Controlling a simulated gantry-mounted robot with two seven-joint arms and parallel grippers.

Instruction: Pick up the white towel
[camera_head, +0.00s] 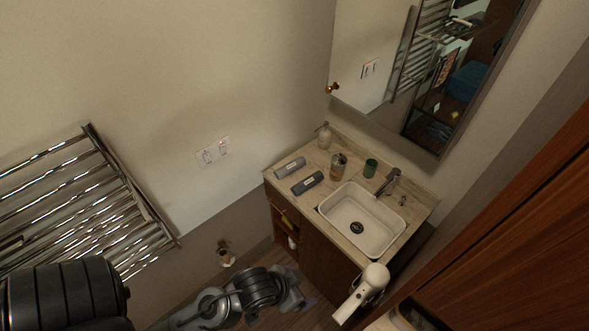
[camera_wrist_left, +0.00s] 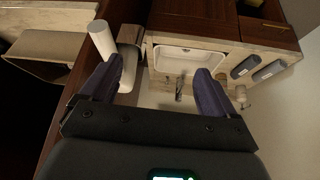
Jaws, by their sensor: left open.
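I cannot make out a clearly white towel in either view. Two rolled cloths lie on the counter left of the sink in the head view: a lighter grey roll (camera_head: 290,167) and a dark grey roll (camera_head: 307,183). In the left wrist view, rolls (camera_wrist_left: 244,66) (camera_wrist_left: 269,70) lie right of the sink. A small white item (camera_head: 291,242) shows in the cabinet's open shelf. My left gripper (camera_head: 291,290) is low in front of the cabinet. Its two dark fingers (camera_wrist_left: 153,76) are apart, with nothing between them. My right gripper is not in view.
The counter holds a sink (camera_head: 350,232), a faucet (camera_head: 387,181), a green cup (camera_head: 371,167), a tumbler (camera_head: 338,165) and a soap bottle (camera_head: 324,136). A chrome rack (camera_head: 85,205) is on the left wall.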

